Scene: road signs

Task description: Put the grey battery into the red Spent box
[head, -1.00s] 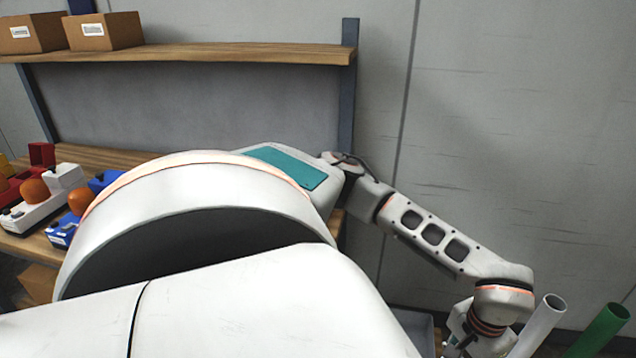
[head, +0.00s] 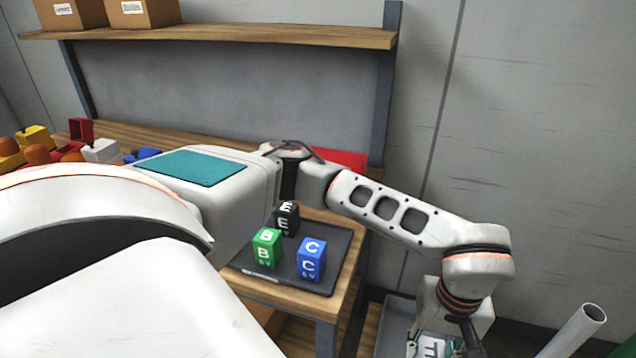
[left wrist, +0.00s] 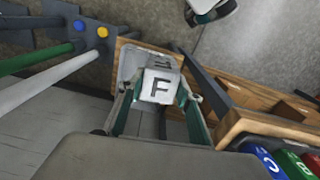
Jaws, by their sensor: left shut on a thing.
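The grey battery, a pale block with a letter F (left wrist: 160,87), is between the fingers of my left gripper (left wrist: 158,94) in the left wrist view. The gripper is shut on it. In the head view my left gripper (head: 438,346) is at the bottom edge, right of the bench, with the battery (head: 431,347) partly cut off by the frame. A red shape (head: 342,158) shows behind my left arm at the back of the bench. Most of it is hidden and no label shows, so I cannot tell if it is the Spent box. My right gripper is not in view.
A black tray (head: 335,275) on the bench holds a green B block (head: 267,248), a blue C block (head: 311,260) and a black E block (head: 287,218). A grey tray (head: 396,318) is low beside the bench. A pale tube (head: 575,330) stands at right.

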